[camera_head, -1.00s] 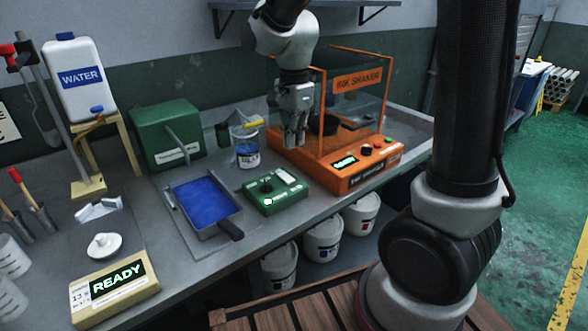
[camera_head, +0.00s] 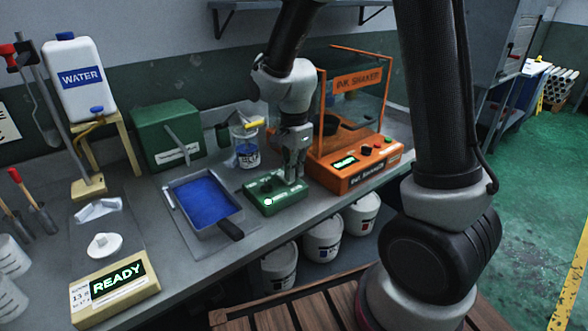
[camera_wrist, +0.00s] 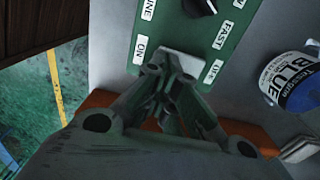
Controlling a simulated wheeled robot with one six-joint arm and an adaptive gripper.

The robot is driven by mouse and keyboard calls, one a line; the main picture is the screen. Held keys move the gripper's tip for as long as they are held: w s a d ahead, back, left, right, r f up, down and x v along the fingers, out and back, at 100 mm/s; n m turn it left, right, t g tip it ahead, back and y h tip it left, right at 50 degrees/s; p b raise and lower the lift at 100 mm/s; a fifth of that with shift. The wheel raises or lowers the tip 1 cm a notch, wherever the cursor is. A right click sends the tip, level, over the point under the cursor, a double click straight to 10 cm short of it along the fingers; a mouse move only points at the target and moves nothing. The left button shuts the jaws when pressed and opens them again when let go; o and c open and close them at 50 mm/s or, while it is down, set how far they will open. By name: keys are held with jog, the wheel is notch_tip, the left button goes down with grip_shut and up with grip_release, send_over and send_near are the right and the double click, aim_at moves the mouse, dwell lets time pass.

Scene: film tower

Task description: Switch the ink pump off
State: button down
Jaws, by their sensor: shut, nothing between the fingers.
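The ink pump control box (camera_head: 273,203) is a low green box with a black knob (camera_head: 266,185) on its top, on the grey bench right of the blue ink tray. In the wrist view the green panel (camera_wrist: 178,38) carries a black knob and the words FAST, ON and one partly readable as OFF. A white rocker switch (camera_wrist: 186,64) lies between the last two words. My gripper (camera_head: 292,181) is shut and empty, pointing down at the box's right end. Its fingertips (camera_wrist: 166,62) are at the switch and partly cover it; contact cannot be told.
An orange ink shaker (camera_head: 352,171) stands close to the right of my gripper. A cup labelled BLUE (camera_head: 246,155) stands behind the box. The blue ink tray (camera_head: 205,238) with its dark handle is to the left. White buckets (camera_head: 322,243) sit below the bench edge.

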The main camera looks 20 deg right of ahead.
jog(key=shift+s+f, duration=0.1)
jog(key=shift+f, duration=0.2)
jog(key=shift+r, duration=0.1)
jog(key=shift+w+a+r, duration=0.2)
jog(key=shift+w+r, duration=0.1)
jog(key=shift+w, duration=0.4)
jog(key=shift+r, duration=0.1)
jog(key=shift+r, duration=0.3)
notch_tip(320, 180, up, 13)
jog(key=s, duration=0.2)
jog(key=shift+d, duration=0.3)
jog(key=shift+w, duration=0.1)
